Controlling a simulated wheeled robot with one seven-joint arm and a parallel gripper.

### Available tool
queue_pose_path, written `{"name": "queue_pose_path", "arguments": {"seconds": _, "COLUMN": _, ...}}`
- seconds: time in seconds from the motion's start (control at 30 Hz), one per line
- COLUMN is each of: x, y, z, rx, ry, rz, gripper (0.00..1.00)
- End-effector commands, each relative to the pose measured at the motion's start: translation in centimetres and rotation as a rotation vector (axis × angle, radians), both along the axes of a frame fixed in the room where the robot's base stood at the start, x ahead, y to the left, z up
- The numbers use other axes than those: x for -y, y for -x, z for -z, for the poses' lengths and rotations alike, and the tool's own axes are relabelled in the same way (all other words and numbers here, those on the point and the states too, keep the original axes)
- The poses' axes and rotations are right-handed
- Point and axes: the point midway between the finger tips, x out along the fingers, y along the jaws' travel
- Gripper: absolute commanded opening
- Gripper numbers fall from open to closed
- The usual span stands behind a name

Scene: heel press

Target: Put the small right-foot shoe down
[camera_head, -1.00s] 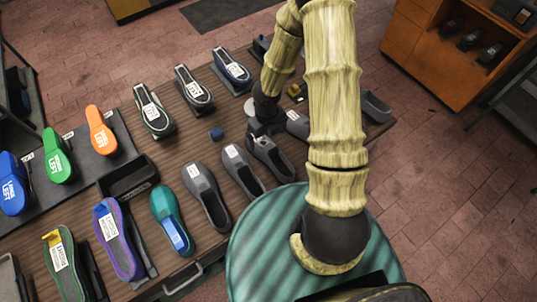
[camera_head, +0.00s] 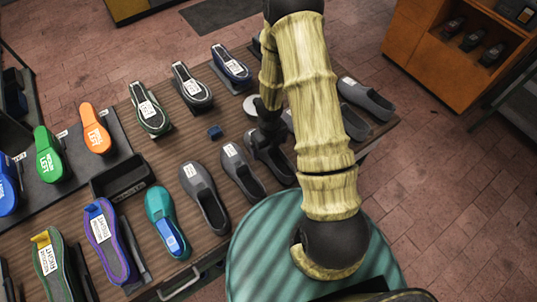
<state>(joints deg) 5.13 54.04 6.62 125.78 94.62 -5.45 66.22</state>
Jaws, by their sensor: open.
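Several dark grey shoes stand in a slanting row on the brown wooden table. One grey shoe (camera_head: 275,166) lies right by my gripper (camera_head: 262,143), partly covered by it and my arm. My gripper is open, low over the heel end of that shoe; whether it touches is too small to tell. Other grey shoes (camera_head: 209,209) and (camera_head: 243,174) stand to its left, with white labels. More grey shoes (camera_head: 365,97) and (camera_head: 355,125) stand right of my arm. Which one is the small right-foot shoe I cannot read from the labels.
A teal shoe (camera_head: 165,222) and a purple one (camera_head: 107,240) stand at the front left. My arm hides some of the table.

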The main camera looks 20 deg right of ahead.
Motion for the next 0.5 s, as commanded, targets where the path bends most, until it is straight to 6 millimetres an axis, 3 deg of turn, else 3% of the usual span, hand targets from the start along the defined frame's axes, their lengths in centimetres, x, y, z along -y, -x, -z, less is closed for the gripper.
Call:
{"name": "queue_pose_path", "arguments": {"seconds": 0.03, "x": -0.11, "y": -0.02, "z": 1.09, "rx": 0.001, "ry": -0.001, "rz": -0.001, "gripper": 0.97}}
{"name": "queue_pose_path", "arguments": {"seconds": 0.13, "x": -0.09, "y": -0.03, "z": 1.77, "rx": 0.001, "ry": -0.001, "rz": -0.002, "gripper": 0.97}}
{"name": "queue_pose_path", "arguments": {"seconds": 0.5, "x": -0.09, "y": -0.04, "z": 1.77, "rx": 0.002, "ry": -0.002, "rz": 0.0, "gripper": 0.97}}
